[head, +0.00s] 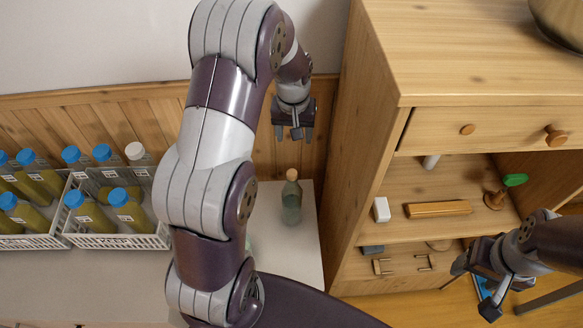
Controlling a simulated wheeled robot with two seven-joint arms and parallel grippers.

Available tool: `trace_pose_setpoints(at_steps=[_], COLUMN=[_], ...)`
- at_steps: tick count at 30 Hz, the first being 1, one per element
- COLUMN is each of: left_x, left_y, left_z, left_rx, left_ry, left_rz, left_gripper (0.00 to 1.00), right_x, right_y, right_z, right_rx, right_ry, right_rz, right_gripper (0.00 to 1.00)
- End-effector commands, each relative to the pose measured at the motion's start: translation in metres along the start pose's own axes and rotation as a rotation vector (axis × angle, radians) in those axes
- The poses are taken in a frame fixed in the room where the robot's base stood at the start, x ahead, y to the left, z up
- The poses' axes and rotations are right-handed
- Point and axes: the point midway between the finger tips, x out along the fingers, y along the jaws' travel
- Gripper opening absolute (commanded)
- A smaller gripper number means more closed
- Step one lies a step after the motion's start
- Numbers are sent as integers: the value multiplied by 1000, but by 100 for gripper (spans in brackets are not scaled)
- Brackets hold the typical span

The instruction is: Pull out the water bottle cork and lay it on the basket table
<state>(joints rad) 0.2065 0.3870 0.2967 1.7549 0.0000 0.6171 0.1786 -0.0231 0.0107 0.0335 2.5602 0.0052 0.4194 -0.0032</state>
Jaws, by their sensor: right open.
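A greenish clear bottle (291,204) stands upright on a pale surface (305,255) beside the wooden cabinet. Its tan cork (292,174) sits in its neck. The grey basket table (90,280) is at the left, with two white baskets on it. My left gripper (294,134) hangs above the bottle, pointing down, clear of the cork. Its fingers look apart and nothing shows between them. My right gripper (474,287) is open and empty at the lower right, in front of the cabinet. My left arm hides part of the surface left of the bottle.
The left basket (25,242) and right basket (115,241) hold several blue-capped bottles and one white-capped bottle. The wooden cabinet (350,150) rises close to the bottle's right. Its open shelf holds small items, including a wooden block (438,209). The basket table's front is bare.

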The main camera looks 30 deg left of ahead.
Motion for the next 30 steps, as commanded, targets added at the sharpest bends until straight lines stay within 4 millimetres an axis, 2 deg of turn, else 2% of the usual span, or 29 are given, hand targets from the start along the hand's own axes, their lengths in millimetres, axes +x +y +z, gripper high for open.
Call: trace_pose_setpoints(at_steps=[1,2,5,8,11,21,25,30], left_x=[22,12,-16,-13,0,79,100,111], left_y=[-1,-2,-5,-6,-6,-8,-8,-8], left_z=[4,7,22,30,31,38,39,40], left_rx=[137,240,504,631,653,649,648,648], left_ry=[5,-4,-54,-89,-93,-92,-89,-87], left_rz=[0,0,4,12,14,13,12,12], left_gripper=[62,62,62,62,62,62,62,62], right_x=[46,49,34,33,33,35,35,35], right_y=[0,0,0,0,0,0,0,0], right_z=[6,6,4,3,4,4,4,4], right_rx=[0,0,0,0,0,0,0,0], right_ry=[-2,-2,0,2,1,0,0,0], right_rz=[0,0,0,0,0,0,0,0], right_gripper=[62,62,62,62,62,62,62,62])
